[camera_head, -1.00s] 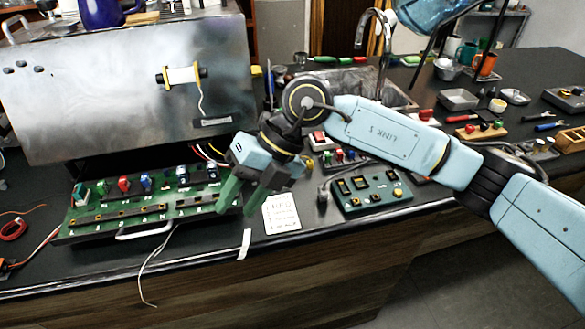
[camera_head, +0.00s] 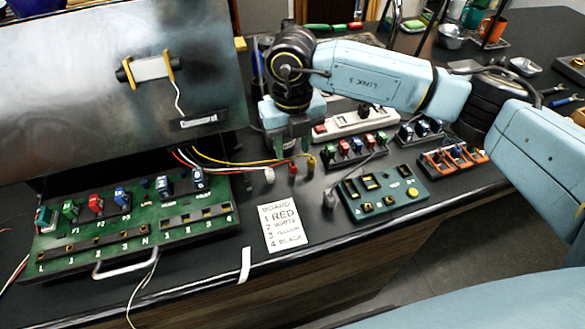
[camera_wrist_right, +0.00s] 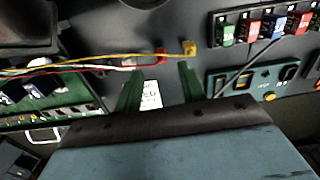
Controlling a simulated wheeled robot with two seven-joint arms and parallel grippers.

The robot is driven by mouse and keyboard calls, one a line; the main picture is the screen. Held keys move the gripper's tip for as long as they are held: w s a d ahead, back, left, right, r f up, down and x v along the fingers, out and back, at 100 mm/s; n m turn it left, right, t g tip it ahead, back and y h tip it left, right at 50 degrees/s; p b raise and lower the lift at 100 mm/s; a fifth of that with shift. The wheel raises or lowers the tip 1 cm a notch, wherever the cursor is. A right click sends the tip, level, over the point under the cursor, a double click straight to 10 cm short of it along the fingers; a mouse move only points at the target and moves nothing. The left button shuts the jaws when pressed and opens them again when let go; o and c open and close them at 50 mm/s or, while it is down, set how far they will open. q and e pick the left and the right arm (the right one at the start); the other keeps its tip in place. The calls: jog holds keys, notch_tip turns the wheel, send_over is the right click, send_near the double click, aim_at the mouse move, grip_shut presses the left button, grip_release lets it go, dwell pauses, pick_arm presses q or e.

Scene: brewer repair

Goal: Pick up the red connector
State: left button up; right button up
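The red connector (camera_head: 293,170) lies at the end of a wire on the dark counter, between the white connector (camera_head: 269,175) and the yellow connector (camera_head: 311,163). My right gripper (camera_head: 290,150) is pointed down just above and behind it. In the right wrist view the green fingers (camera_wrist_right: 160,80) are spread apart with nothing between them. The red connector (camera_wrist_right: 159,56) shows there just beyond the gap, apart from both fingers. My left gripper is in neither view.
The green circuit board (camera_head: 150,245) with a handle is at the left. A card (camera_head: 283,228) listing colours lies in front of the connectors. A small green panel (camera_head: 382,192) and a row of coloured switches (camera_head: 357,148) are to the right.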

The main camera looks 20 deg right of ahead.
aim_at(293, 165)
notch_tip(293, 165, down, 2)
jog(key=shift+f, duration=0.15)
notch_tip(293, 165, down, 4)
jog(key=shift+r, duration=0.25)
jog(key=shift+f, duration=0.15)
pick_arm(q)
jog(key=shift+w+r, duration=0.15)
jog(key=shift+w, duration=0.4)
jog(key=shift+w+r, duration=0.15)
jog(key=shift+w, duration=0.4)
pick_arm(e)
grip_shut()
